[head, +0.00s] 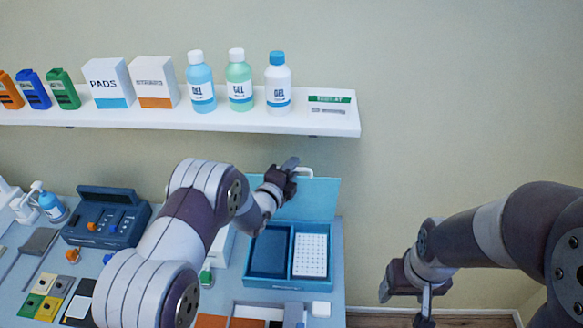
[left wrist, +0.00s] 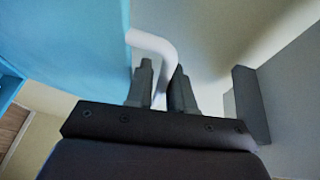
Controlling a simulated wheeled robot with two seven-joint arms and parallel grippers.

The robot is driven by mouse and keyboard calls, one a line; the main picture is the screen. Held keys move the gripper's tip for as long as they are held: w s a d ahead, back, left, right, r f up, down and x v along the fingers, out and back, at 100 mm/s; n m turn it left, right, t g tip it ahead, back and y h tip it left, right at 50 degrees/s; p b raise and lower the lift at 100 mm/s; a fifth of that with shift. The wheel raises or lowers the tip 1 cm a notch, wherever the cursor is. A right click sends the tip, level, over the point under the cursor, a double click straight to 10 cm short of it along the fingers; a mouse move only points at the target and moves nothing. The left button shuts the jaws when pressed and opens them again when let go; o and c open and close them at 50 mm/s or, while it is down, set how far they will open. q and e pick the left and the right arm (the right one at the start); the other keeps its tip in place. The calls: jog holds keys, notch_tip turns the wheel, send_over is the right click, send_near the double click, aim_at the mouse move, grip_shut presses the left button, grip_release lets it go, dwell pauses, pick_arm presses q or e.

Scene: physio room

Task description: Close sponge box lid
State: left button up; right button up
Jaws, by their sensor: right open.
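The blue sponge box (head: 287,284) stands on the table with two compartments showing, one dark blue inside and one holding a white dotted pad. Its light blue lid (head: 312,200) stands open, upright behind the box against the wall side. A white handle (head: 305,171) sits at the lid's top edge. My left gripper (head: 286,171) is at this handle. In the left wrist view, the white handle (left wrist: 155,45) passes between its two fingers (left wrist: 162,92), which close on it. My right gripper (head: 424,308) is open and empty, right of the table.
A white shelf (head: 200,124) with bottles and cartons runs above. A dark blue device (head: 105,222), a pump bottle (head: 52,204) and colored blocks (head: 48,298) are on the table's left. My left arm hides the table's middle. Small items lie in front of the box.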

pick_arm(q)
jog(key=shift+s, duration=0.1)
grip_shut()
jog(key=shift+s+f+b, duration=0.15)
jog(key=shift+b, duration=0.25)
jog(key=s+f+m+t+h+b, duration=0.1)
jog(key=s+f+t+b, duration=0.2)
jog(key=s+b, duration=1)
notch_tip(320, 180, down, 3)
jog(key=shift+s+r+m+t+h+b, duration=0.1)
jog(key=shift+s+m+t+h+b, duration=0.25)
jog(key=shift+b, duration=0.55)
jog(key=shift+s, duration=0.1)
grip_release()
jog(key=shift+a, duration=0.1)
